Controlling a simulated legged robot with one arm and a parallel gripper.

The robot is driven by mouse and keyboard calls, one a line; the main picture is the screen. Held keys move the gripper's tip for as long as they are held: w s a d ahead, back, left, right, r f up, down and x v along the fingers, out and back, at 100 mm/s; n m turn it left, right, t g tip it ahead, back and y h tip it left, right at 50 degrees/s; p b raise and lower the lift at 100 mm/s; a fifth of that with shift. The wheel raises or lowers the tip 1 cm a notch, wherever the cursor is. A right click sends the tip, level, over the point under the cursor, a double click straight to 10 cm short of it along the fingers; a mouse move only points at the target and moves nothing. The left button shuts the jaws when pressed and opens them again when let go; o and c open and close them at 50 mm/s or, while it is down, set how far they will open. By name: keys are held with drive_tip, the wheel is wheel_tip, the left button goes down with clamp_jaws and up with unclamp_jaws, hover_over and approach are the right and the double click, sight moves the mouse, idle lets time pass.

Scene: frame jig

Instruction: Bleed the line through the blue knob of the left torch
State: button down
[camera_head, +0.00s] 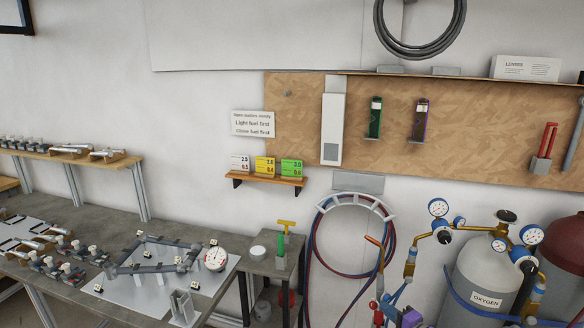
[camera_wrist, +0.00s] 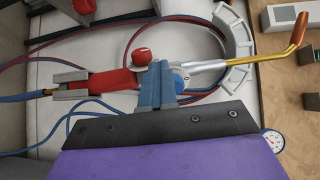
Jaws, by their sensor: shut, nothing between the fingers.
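The torch hangs by the wall, with a red handle (camera_wrist: 100,84), a silver neck (camera_wrist: 208,66) and a gold bent tube with a copper tip (camera_wrist: 298,28). Its red knob (camera_wrist: 142,56) is on one side of the body. Its blue knob (camera_wrist: 180,82) shows only in part, close against my gripper's fingers. My gripper (camera_wrist: 158,68) is shut, its blue-grey fingers lying over the torch body between the handle and the blue knob in the wrist view. I cannot tell whether they touch the knob. In the head view the torch's gold tube (camera_head: 381,256) stands at bottom centre-right.
Red and blue hoses hang on a curved white rack (camera_head: 355,203) behind the torch. A grey oxygen cylinder (camera_head: 480,275) with gauges and gold fittings stands to the right. A small table (camera_head: 268,267) and a bench with a frame jig (camera_head: 155,255) are to the left.

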drive_tip(key=shift+w+d+r+b, duration=0.15)
drive_tip(key=shift+d+r+b, duration=0.05)
drive_tip(key=shift+r+b, duration=0.15)
idle(0.3)
drive_tip(key=shift+r+b, duration=0.6)
drive_tip(key=shift+b, duration=0.6)
drive_tip(key=shift+r, duration=0.25)
drive_tip(key=shift+a+r, duration=0.2)
drive_tip(key=shift+a, duration=0.05)
idle(0.4)
drive_tip(key=p+v, duration=0.1)
drive_tip(key=v, duration=0.5)
idle(0.5)
